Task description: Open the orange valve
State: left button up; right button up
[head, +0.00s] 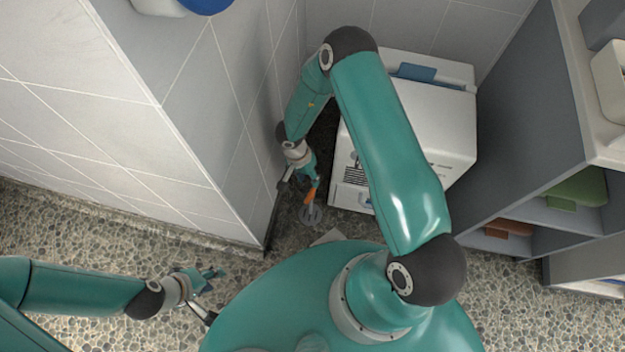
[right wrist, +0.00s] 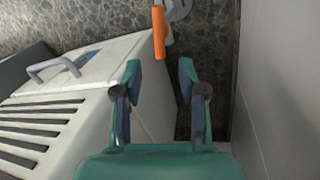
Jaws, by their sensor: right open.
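The orange valve (head: 310,195) is low down in the gap between the tiled wall and the white machine. In the right wrist view the orange valve handle (right wrist: 160,31) shows at the top, beside a grey round part (right wrist: 178,9). My right gripper (head: 312,180) is close to the valve in the head view. In the right wrist view my right gripper (right wrist: 160,70) has its fingers apart with nothing between them, and the handle lies beyond the fingertips. I cannot tell whether they touch. My left gripper (head: 217,277) is over the pebbled floor at the lower left, fingers apart and empty.
The white machine (head: 440,120), with a grille and handle, stands right of the valve. The tiled wall (head: 225,110) is close on the left. Grey shelves (head: 530,205) with folded towels stand at the right. The pebbled floor (head: 60,225) is clear at the left.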

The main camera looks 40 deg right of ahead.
jog(key=f, duration=0.2)
jog(key=f+b, duration=0.1)
jog(key=f, duration=0.1)
jog(key=s+f+b, duration=0.1)
jog(key=f, duration=0.1)
jog(key=shift+d+f, duration=0.1)
jog(key=shift+d, duration=0.2)
grip_shut()
